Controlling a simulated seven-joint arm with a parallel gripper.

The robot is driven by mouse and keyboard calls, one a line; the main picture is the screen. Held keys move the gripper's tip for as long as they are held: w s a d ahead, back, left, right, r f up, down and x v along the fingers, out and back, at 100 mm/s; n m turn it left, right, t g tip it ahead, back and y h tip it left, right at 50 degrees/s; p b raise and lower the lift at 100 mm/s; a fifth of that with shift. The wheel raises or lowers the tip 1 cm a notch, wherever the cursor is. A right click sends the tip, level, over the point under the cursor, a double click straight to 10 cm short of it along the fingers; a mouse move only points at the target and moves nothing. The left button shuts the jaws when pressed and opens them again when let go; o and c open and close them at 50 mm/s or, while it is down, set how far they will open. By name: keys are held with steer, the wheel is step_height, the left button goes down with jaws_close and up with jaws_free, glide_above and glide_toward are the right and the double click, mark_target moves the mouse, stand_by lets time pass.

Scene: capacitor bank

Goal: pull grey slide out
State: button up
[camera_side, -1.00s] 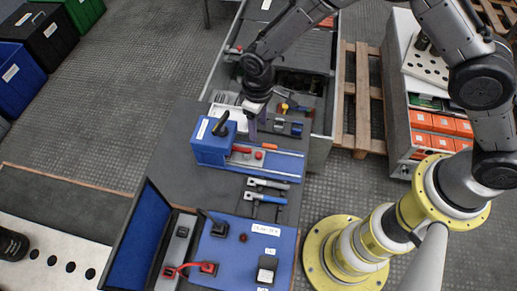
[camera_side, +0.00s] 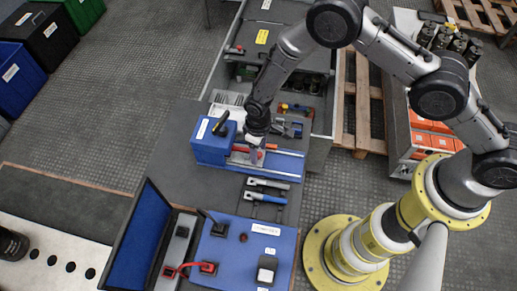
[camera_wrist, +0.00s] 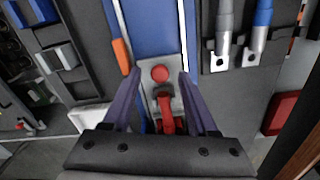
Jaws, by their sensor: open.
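The grey slide (camera_wrist: 151,98) is a narrow plate with a red knob (camera_wrist: 160,73) and a red handle (camera_wrist: 165,112). It lies on a blue base with two pale rails (camera_side: 278,172), beside a blue box (camera_side: 211,152) with a black lever (camera_side: 220,124). My gripper (camera_wrist: 159,78) is open, with one purple finger on each side of the slide and its red parts. In the side view my gripper (camera_side: 254,153) points down over the slide and hides part of it. I cannot tell whether the fingers touch the slide.
Two grey-ended tools, one with a blue handle (camera_side: 268,198), lie in front of the base. An orange piece (camera_wrist: 121,56) lies beside one rail. A blue panel (camera_side: 232,249) with red and black parts is nearer. An open drawer with tools (camera_side: 297,109) is behind.

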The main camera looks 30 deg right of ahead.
jaws_close()
stand_by(1.4)
